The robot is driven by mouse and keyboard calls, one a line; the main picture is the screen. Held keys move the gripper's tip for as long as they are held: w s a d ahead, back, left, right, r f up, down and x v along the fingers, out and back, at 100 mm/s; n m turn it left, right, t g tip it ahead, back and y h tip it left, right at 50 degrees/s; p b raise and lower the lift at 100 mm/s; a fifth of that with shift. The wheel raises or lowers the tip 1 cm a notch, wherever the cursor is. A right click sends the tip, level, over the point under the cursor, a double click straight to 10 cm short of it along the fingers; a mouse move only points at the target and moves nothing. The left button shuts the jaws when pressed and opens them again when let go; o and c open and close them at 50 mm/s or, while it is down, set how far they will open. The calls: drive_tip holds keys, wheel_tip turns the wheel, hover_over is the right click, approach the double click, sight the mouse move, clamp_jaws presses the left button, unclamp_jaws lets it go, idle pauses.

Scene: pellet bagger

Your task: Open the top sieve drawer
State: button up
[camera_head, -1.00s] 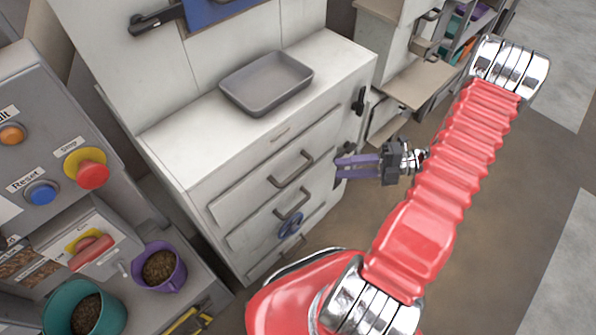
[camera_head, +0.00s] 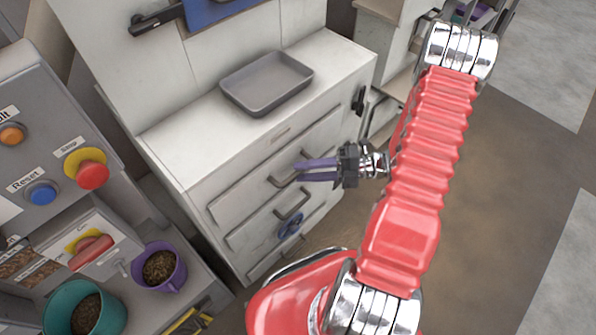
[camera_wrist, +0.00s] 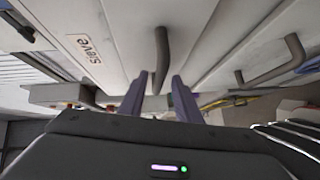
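The white sieve cabinet (camera_head: 170,155) has several drawers. Its top drawer (camera_head: 240,187) is closed, with a dark bar handle (camera_head: 284,181); in the wrist view this handle (camera_wrist: 161,50) stands ahead, near a "Sieve" label (camera_wrist: 88,48). My gripper (camera_head: 300,170) is at the top drawer's handle, its purple fingers pointing left. In the wrist view the two fingers are apart, with a gap between them, and the handle's end appears in line with that gap. I cannot tell whether the fingers touch the handle.
A grey tray (camera_head: 266,84) sits on the cabinet top. A control panel with a red stop button (camera_head: 92,175) and a purple cup (camera_head: 160,268) are at left. The floor at right is clear.

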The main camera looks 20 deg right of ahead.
drive_tip(key=shift+x, duration=1.2)
clamp_jaws()
drive_tip(key=shift+f, duration=0.1)
